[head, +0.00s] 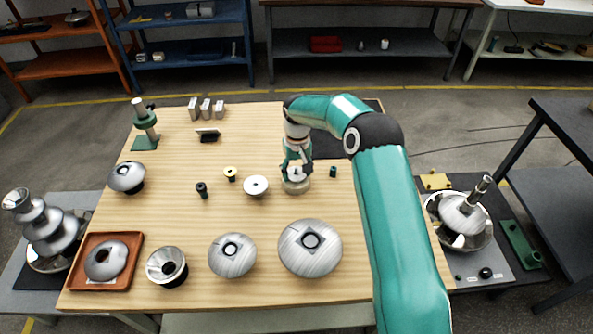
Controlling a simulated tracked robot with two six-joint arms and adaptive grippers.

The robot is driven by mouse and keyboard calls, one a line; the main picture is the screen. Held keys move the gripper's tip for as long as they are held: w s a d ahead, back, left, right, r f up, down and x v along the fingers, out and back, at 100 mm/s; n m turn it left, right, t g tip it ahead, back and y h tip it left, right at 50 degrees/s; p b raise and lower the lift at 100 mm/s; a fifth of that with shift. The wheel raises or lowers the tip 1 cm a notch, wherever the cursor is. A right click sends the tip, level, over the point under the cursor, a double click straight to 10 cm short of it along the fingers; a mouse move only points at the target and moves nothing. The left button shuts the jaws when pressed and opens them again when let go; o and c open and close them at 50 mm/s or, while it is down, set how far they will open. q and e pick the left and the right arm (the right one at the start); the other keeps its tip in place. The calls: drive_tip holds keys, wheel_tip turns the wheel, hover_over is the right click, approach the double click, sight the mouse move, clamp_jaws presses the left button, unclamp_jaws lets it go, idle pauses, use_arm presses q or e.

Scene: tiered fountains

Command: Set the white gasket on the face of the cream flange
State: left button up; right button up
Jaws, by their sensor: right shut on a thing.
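My right gripper (297,168) reaches down over the cream flange (297,188), a short pale round piece standing on the wooden table. The gripper is shut on a small white piece (295,173), which looks like the white gasket, at the top of the flange. The fingers partly cover it, and I cannot tell whether it touches the flange face. My left gripper is not in view.
Around the flange stand a small dark green piece (333,171), a yellow-topped spool (230,174) and a black fitting (202,190). Large grey metal domes (310,258) line the front. An orange tray (128,280) is at front left.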

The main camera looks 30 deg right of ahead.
drive_tip(key=shift+f+b, duration=0.5)
drive_tip(key=shift+f, duration=0.25)
drive_tip(key=o, duration=0.9)
drive_tip(key=shift+r, duration=0.1)
wheel_tip(320, 180, up, 12)
drive_tip(key=shift+f, duration=0.15)
